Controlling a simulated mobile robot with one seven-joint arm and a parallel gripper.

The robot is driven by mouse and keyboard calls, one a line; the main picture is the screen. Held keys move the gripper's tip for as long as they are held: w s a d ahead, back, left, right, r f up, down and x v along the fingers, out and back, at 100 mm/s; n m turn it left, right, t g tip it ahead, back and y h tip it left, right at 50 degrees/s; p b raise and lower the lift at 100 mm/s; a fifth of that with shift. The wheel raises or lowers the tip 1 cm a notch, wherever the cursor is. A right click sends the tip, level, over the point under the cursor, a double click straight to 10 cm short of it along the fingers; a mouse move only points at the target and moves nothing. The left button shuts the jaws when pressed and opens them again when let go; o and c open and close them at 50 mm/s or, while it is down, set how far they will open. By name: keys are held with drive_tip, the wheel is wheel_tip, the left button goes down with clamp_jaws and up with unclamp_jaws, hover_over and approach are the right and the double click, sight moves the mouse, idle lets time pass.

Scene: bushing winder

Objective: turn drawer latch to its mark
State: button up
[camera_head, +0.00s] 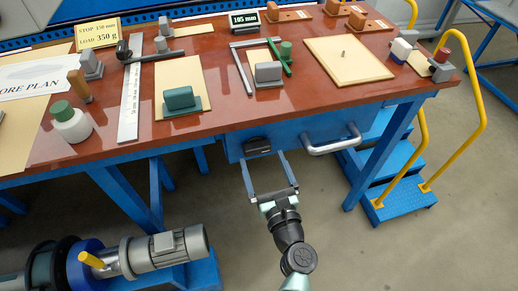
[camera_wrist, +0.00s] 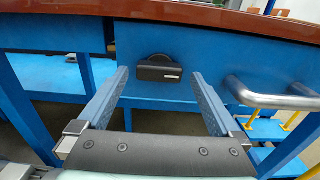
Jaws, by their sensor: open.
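The drawer latch (camera_head: 257,146) is a small black block on the blue drawer front (camera_head: 293,137) under the tabletop. In the wrist view the latch (camera_wrist: 159,72) is a black bar lying level, with a rounded dark piece above it and a small white label at its right end. My gripper (camera_head: 264,173) is open and empty just in front of the latch. In the wrist view its two blue fingers (camera_wrist: 160,78) stand left and right of the latch, apart from it. I cannot make out a separate mark on the drawer front.
A metal drawer handle (camera_head: 332,142) sticks out right of the latch, also close to my right finger in the wrist view (camera_wrist: 272,95). The red-brown tabletop (camera_head: 230,115) overhangs above, holding blocks and boards. Blue table legs and yellow-railed steps (camera_head: 400,180) stand around.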

sight(259, 150)
drive_tip(key=shift+x, duration=2.15)
drive_tip(key=c, duration=1.1)
drive_tip(key=shift+s, duration=0.1)
